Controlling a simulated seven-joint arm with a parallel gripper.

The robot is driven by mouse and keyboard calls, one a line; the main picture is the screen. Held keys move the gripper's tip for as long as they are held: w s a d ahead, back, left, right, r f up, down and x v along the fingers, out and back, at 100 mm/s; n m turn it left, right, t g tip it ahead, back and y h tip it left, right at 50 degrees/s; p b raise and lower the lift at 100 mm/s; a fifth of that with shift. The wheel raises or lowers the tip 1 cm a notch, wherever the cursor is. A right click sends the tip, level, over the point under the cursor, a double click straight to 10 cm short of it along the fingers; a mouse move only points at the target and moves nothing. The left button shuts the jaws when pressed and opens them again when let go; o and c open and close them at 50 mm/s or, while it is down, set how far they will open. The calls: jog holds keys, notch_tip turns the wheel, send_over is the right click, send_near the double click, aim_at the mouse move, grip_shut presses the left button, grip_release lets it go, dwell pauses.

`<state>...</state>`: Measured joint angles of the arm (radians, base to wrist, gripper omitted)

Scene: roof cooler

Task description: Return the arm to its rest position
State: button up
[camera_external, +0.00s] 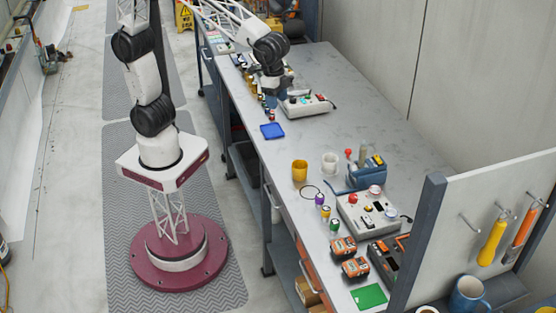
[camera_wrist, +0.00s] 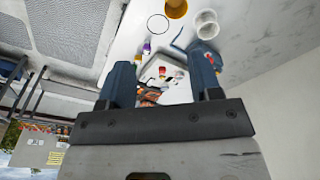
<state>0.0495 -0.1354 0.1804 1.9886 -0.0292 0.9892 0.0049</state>
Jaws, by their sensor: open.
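My gripper (camera_external: 271,92) is over the far part of the workbench (camera_external: 325,135) in the external view, near a grey control box (camera_external: 306,104). In the wrist view the two blue fingers of my gripper (camera_wrist: 161,62) stand wide apart with nothing held between them. My arm reaches from its round maroon base on the floor, up and across to the bench. The exact gap between my fingertips and the bench top is hard to tell.
Closer are a yellow cup (camera_external: 300,171), a white cup (camera_external: 330,164), a button box (camera_external: 368,214), orange devices (camera_external: 344,247) and a green square (camera_external: 369,296). The bench middle is clear. A tool panel (camera_external: 480,225) stands at right.

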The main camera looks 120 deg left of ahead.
jog(key=s+a+f, duration=0.1)
jog(key=s+f, duration=0.1)
jog(key=s, duration=1.4)
jog(key=s+a+f+t, duration=0.1)
jog(key=s+a+f, duration=0.1)
jog(key=s, duration=1.4)
jog(key=shift+s+f, duration=0.2)
jog(key=shift+c, duration=0.4)
